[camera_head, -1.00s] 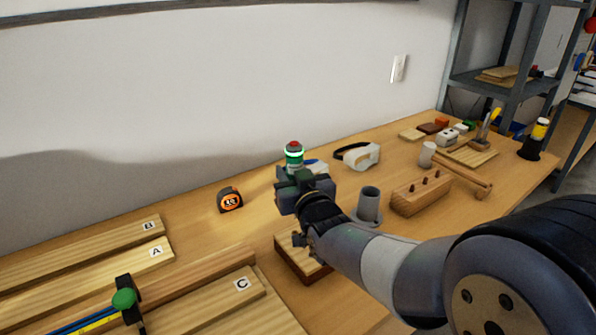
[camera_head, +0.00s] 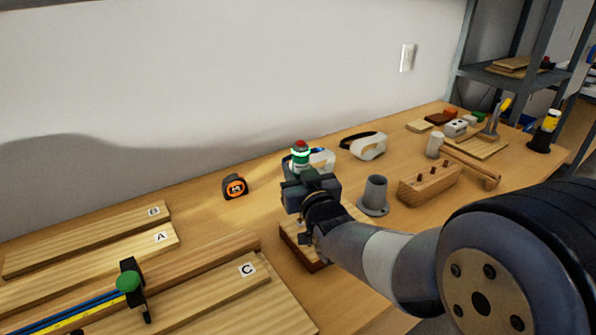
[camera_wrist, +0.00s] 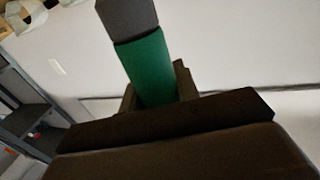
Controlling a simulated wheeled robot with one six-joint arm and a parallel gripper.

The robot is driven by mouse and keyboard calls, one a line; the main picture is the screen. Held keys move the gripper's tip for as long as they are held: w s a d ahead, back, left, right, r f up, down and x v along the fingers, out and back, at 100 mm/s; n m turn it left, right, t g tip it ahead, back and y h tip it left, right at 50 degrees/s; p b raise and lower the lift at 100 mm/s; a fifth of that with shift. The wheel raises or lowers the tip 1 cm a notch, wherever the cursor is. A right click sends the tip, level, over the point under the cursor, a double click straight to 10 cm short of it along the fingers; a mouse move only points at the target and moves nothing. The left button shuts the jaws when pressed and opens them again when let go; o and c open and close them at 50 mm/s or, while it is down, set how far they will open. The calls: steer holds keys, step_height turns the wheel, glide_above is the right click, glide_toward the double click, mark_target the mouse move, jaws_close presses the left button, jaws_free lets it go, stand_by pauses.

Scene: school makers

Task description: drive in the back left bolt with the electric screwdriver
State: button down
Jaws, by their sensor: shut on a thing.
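The electric screwdriver (camera_head: 300,159) stands upright in my gripper (camera_head: 311,190). Its top is red with a glowing green ring. In the wrist view the green body of the screwdriver (camera_wrist: 146,72) with a dark grey end sits between the jaws of my gripper (camera_wrist: 158,92), which is shut on it. The bolts and the screwdriver's tip are hidden by my gripper and arm, so I cannot tell whether the tip touches a bolt.
A grey cylindrical holder (camera_head: 374,193) and a wooden block with dark pegs (camera_head: 431,184) stand right of my gripper. Goggles (camera_head: 368,147) lie behind, a tape measure (camera_head: 234,186) to the left. Labelled boards (camera_head: 90,243) fill the left side. Bench between tape and block is clear.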

mark_target(298, 154)
steer(key=shift+f+b, duration=0.6)
steer(key=shift+b, duration=0.1)
stand_by(0.9)
steer(key=shift+f+b, duration=0.3)
steer(key=shift+b, duration=1)
stand_by(3.9)
stand_by(0.4)
steer(key=shift+r+p, duration=1.5)
steer(key=shift+r, duration=1.55)
